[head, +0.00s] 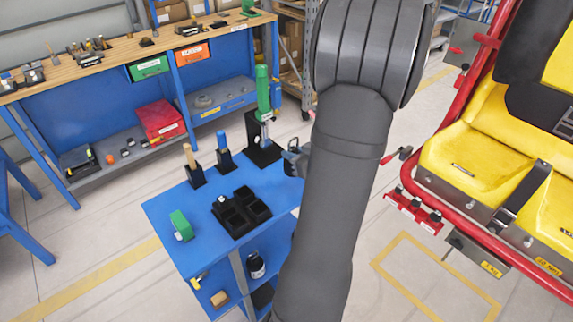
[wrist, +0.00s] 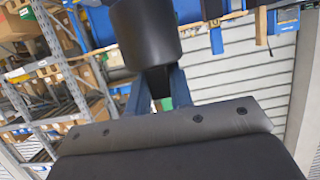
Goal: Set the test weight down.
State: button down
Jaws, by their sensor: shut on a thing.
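In the wrist view, my gripper (wrist: 158,85) has two dark blue fingers closed on the narrow lower end of a black cylindrical thing (wrist: 145,35). I take this to be the test weight, though no label shows. Its top runs out of the picture, and I cannot tell whether it touches anything. In the head view my large dark arm link hides most of the gripper and the weight. A dark grey part just left of the link, above the blue cart top (head: 165,212), may belong to the gripper.
The cart bears a black compartment tray (head: 240,212), a green block (head: 181,225), a wooden-handled tool (head: 189,157), a blue-handled tool (head: 223,143) and a tall green tool (head: 263,92). A yellow seat (head: 480,160) with red rails stands right. The marked floor between looks clear.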

aim_at(287, 164)
jog(key=shift+w+a+f, duration=0.3)
jog(key=shift+a+f, duration=0.1)
jog(key=shift+a, duration=0.15)
jog(key=shift+w+a+f, duration=0.25)
jog(key=shift+a+f, duration=0.1)
jog(key=shift+a, duration=0.2)
jog(key=shift+f, duration=1.95)
jog(key=c, duration=1.3)
grip_release()
jog(key=shift+f, duration=0.2)
jog(key=shift+r, duration=0.1)
jog(key=shift+s+d+r, duration=0.1)
jog(key=shift+d+r, duration=0.05)
jog(key=v, duration=1.1)
jog(key=shift+s+d, duration=0.25)
jog(key=shift+s, duration=0.05)
